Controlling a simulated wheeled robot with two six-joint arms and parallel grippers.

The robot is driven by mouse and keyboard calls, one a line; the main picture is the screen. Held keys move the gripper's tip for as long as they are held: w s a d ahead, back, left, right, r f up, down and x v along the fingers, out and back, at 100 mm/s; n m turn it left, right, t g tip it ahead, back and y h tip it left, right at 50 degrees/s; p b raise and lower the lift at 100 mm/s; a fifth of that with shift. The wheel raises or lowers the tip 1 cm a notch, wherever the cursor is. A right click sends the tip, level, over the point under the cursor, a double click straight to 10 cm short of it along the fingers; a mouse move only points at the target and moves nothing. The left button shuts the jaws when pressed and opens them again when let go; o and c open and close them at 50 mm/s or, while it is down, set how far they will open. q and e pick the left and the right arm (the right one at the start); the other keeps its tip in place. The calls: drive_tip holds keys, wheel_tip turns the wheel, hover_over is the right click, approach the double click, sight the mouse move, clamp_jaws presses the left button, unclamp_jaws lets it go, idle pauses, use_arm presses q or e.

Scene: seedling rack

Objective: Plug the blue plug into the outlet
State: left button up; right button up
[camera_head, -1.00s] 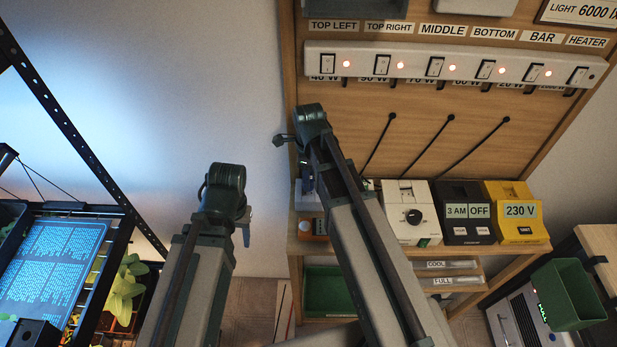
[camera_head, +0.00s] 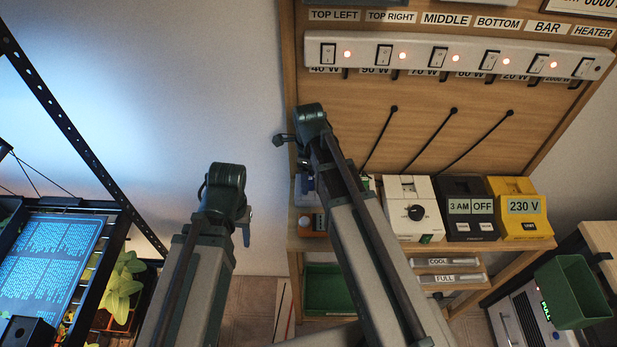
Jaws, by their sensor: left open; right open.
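I cannot make out the blue plug in the head view. A white switch strip (camera_head: 462,60) runs across the wooden panel, with rocker switches, red lights and labels above such as TOP LEFT, MIDDLE and HEATER. Below it is a row of wattage labels with short black cords; no outlet opening can be told clearly. My two arms rise from the bottom edge, and their joints show at the left and in front of the panel's left edge. Neither gripper's fingers can be seen; the arm links hide what is behind them.
A white device with a knob (camera_head: 414,224), a black 3 AM/OFF box (camera_head: 466,224) and a yellow 230 V box (camera_head: 521,224) stand on the wooden shelf. Green bins (camera_head: 575,290) (camera_head: 325,285) are lower. A plant rack (camera_head: 128,225) stands left. Bare wall lies between rack and panel.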

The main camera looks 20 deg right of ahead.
wheel_tip(320, 180, up, 8)
drive_tip(key=p, duration=0.7)
drive_tip(key=shift+f+p, duration=0.2)
drive_tip(key=shift+p, duration=0.1)
drive_tip(key=shift+f, duration=0.1)
drive_tip(key=s+a+f+n+b, duration=0.2)
drive_tip(key=s+a+n, duration=0.1)
drive_tip(key=n, duration=0.5)
drive_tip(key=s+a+f+n+b, duration=0.3)
drive_tip(key=s+n, duration=0.3)
drive_tip(key=n, duration=0.3)
drive_tip(key=s+a+f+n+h+b, duration=0.1)
drive_tip(key=s+a+f+n+b, duration=0.1)
drive_tip(key=n, duration=0.7)
drive_tip(key=shift+s+a+f+b, duration=0.25)
drive_tip(key=shift+s+a+b, duration=0.2)
drive_tip(key=shift+s+a, duration=0.7)
drive_tip(key=shift+s+a+f+n, duration=0.15)
drive_tip(key=shift+s+n, duration=0.35)
drive_tip(key=shift+n, duration=0.5)
